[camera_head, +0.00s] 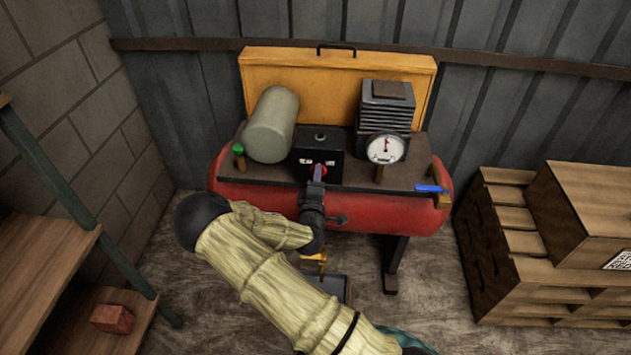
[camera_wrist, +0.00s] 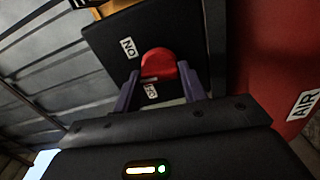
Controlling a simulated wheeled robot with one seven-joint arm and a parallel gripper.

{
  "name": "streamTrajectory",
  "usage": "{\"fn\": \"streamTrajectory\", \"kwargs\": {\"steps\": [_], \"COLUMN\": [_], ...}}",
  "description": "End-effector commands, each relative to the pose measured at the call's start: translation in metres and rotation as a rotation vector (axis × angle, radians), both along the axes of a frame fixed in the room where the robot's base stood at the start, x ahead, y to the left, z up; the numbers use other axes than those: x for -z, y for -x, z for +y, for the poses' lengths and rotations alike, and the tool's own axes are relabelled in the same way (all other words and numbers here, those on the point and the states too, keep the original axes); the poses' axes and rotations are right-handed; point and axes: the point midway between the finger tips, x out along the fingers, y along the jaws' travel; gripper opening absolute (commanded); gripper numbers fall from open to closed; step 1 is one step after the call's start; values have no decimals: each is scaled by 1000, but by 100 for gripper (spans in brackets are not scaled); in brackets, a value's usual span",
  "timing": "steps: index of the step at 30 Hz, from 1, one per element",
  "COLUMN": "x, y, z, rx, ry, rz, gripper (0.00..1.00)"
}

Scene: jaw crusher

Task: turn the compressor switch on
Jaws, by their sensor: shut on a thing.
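The compressor (camera_head: 385,212) has a red tank with a dark top plate and stands against the corrugated wall. Its black switch box (camera_head: 320,146) sits in the middle of the plate. The red switch knob (camera_wrist: 160,64) is on the box face, with an ON label (camera_wrist: 128,47) and an OFF label (camera_wrist: 150,91) beside it in the wrist view. My gripper (camera_head: 318,173) is at the box front, its purple fingers on either side of the knob, shut on it. In the wrist view my gripper (camera_wrist: 158,82) covers part of the box. I cannot tell which label the knob points to.
A pressure gauge (camera_head: 385,148) and a blue-handled valve (camera_head: 430,189) are right of the box. A grey-green cylinder (camera_head: 271,125) is to its left. Wooden crates (camera_head: 545,235) stand at right, and a shelf (camera_head: 45,262) with a red brick (camera_head: 112,318) at left.

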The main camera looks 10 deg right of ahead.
Motion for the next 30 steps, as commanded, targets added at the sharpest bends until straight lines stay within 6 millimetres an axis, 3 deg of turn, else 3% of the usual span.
{"fn": "streamTrajectory", "kwargs": {"steps": [1, 18, 30], "x": [-2, 2, 3], "y": [0, 1, 2], "z": [-7, -6, -5], "rx": [17, 14, 14], "ry": [-42, -520, -660], "rz": [-20, -174, -216], "gripper": [19, 19, 19]}}
